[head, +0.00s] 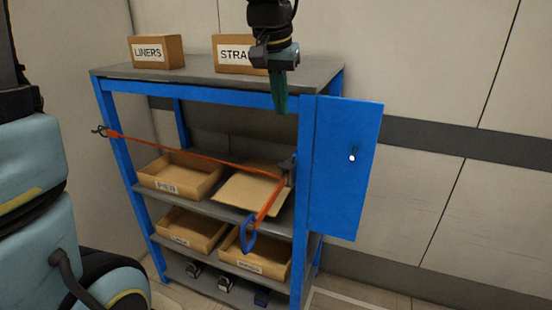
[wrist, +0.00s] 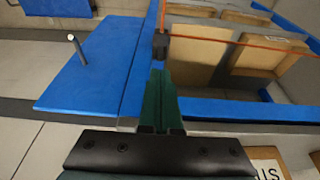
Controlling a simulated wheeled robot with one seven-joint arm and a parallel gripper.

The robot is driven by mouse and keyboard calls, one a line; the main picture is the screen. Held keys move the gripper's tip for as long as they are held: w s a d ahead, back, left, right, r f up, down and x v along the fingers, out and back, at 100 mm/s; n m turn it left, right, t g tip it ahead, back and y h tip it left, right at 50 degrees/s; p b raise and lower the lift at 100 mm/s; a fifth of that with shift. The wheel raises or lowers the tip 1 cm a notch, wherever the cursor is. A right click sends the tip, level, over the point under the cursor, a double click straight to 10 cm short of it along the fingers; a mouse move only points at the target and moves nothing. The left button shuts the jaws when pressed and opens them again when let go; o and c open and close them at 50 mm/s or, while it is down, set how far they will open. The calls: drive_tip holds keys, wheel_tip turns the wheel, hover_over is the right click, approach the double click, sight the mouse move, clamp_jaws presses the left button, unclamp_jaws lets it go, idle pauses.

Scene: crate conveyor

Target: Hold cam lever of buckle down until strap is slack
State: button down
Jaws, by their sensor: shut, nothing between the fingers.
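An orange strap (head: 190,155) runs in a straight line across the front of the blue rack, from a hook (head: 101,131) on the left post to the dark buckle (head: 288,168) near the right post. A loose orange tail (head: 268,200) hangs from the buckle to a blue loop (head: 250,236). My gripper (head: 280,108) is above the buckle, level with the top shelf's front, pointing down. Its green fingers are shut and empty. In the wrist view, the buckle (wrist: 160,45) appears just beyond my fingertips (wrist: 160,72), with the strap (wrist: 235,41) leading right. The cam lever's position is too small to tell.
A blue panel (head: 345,170) with a small knob (head: 352,155) stands right of the rack. Cartons labelled LINERS (head: 155,52) and STRA (head: 232,55) sit on the top shelf (head: 200,75). Bare wall lies to the right.

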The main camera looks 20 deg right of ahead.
sight(285, 165)
drive_tip(key=p+x, duration=0.1)
drive_tip(key=x, duration=0.8)
drive_tip(key=a+p+x, duration=0.1)
drive_tip(key=x, duration=0.3)
drive_tip(key=shift+s+f+p, duration=0.3)
drive_tip(key=shift+f+p, duration=0.05)
drive_tip(key=shift+f, duration=0.3)
